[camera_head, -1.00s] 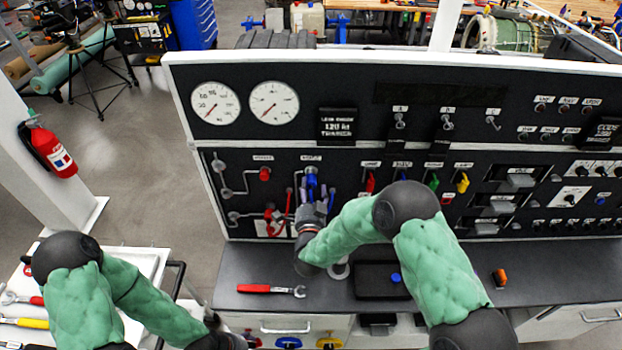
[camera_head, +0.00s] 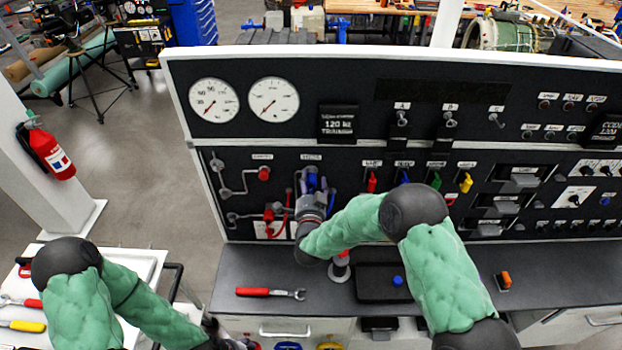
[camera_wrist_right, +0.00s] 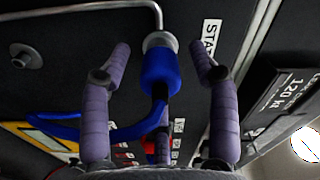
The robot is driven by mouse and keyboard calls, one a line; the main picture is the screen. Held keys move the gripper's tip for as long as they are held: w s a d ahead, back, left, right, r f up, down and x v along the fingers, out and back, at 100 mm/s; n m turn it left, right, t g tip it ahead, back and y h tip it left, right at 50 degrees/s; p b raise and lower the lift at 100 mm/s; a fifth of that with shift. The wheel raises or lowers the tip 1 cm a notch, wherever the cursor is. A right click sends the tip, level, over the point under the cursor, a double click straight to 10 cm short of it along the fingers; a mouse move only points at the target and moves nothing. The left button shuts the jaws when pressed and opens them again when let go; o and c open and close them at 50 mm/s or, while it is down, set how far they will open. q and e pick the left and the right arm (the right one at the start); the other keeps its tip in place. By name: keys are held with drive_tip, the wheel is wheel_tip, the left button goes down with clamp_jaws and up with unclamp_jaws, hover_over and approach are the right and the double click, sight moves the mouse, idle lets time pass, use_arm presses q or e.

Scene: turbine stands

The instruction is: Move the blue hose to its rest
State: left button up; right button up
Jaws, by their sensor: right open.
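The blue hose connector (camera_wrist_right: 159,72) sits on a metal fitting at the end of a pipe on the panel. A blue hose (camera_wrist_right: 80,130) curves from it to the left in the right wrist view. My right gripper (camera_wrist_right: 162,60) is open, with its purple fingers on either side of the connector and apart from it. In the head view my right gripper (camera_head: 313,185) is up at the panel and hides most of the blue hose. The hose's rest cannot be made out. My left arm is at the lower left; its gripper is not visible.
A red-handled wrench (camera_head: 270,292) and a black tray (camera_head: 380,283) with a blue cap lie on the bench. A red-topped stand (camera_head: 340,266) is below my right wrist. Red hose parts (camera_head: 268,215) hang left of my gripper. Coloured levers (camera_head: 372,182) line the panel to the right.

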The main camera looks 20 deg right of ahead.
drive_tip(key=shift+b, duration=0.3)
idle(0.5)
clamp_jaws()
